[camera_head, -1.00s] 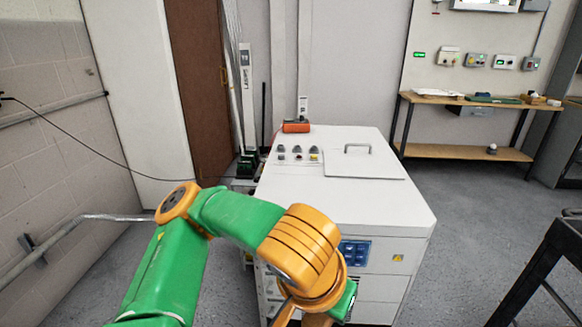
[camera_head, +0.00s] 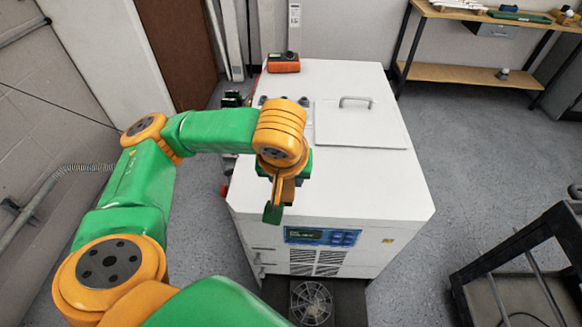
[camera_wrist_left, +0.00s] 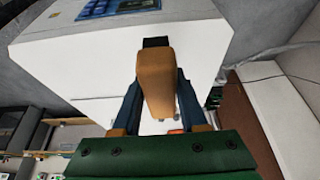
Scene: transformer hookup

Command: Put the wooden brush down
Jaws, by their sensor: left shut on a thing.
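My left gripper (camera_head: 283,186) is in front of the upper left part of the white cabinet (camera_head: 366,197) in the head view. It is shut on the wooden brush. In the left wrist view the brush (camera_wrist_left: 155,82) is a tan wooden block with a dark end, between the dark fingers of my left gripper (camera_wrist_left: 158,103). In the head view the brush is small and partly merged with the gripper, so its outline is hard to tell. The brush appears held in the air, apart from any surface. My right gripper is out of view.
The cabinet's top has a lid with a handle (camera_head: 356,102), knobs and an orange device (camera_head: 284,63) at the back. A wooden workbench (camera_head: 466,73) stands at the back right. A dark metal frame (camera_head: 525,262) is at the lower right. The floor (camera_head: 455,150) between is clear.

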